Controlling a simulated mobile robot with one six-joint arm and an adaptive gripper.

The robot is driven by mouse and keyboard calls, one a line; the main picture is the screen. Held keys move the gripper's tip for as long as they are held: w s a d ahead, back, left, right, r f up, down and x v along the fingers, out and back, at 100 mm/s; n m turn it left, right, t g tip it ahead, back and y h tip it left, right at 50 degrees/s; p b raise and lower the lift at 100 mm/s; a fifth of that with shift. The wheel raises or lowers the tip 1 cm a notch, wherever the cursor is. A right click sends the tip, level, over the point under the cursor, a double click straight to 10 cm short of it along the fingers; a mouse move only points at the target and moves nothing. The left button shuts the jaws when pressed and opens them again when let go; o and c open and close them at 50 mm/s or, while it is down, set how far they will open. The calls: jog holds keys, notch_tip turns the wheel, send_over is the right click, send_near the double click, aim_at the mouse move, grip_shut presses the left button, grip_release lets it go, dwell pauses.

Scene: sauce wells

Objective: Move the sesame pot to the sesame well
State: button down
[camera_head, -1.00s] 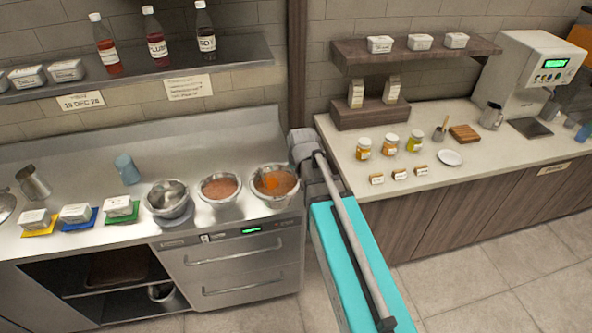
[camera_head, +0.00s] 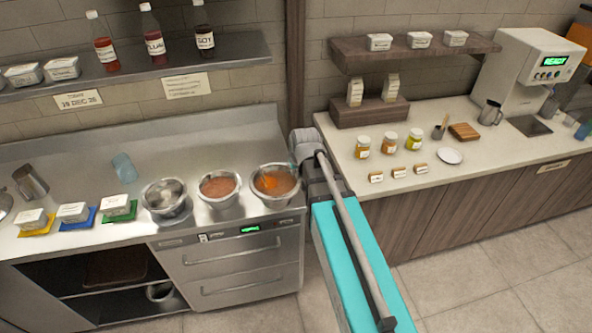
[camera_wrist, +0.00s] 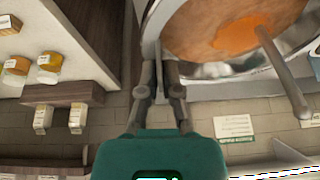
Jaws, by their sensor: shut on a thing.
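A round metal pot (camera_head: 290,198) with brownish-orange sauce and a brighter orange patch sits at the right end of the steel counter, in the right-hand of three round places. It fills the top right of the wrist view (camera_wrist: 215,72), with a rod-like handle (camera_wrist: 285,78) leaning out of it. My gripper (camera_wrist: 160,68) is shut on the pot's rim, on its right side as the head view shows it. In the head view the fingers are mostly hidden behind my arm. I can read no sesame label on any pot or well.
A middle bowl (camera_head: 219,203) holds brownish sauce, and the left bowl (camera_head: 165,212) looks empty. White tubs on yellow, blue and green mats and a blue cup (camera_head: 125,168) stand left. Jars (camera_head: 389,143) and a plate (camera_head: 449,156) stand on the right counter.

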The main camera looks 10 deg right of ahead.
notch_tip(320, 180, down, 9)
jog(key=b, duration=0.8)
jog(key=shift+s, duration=0.1)
dwell(0.4)
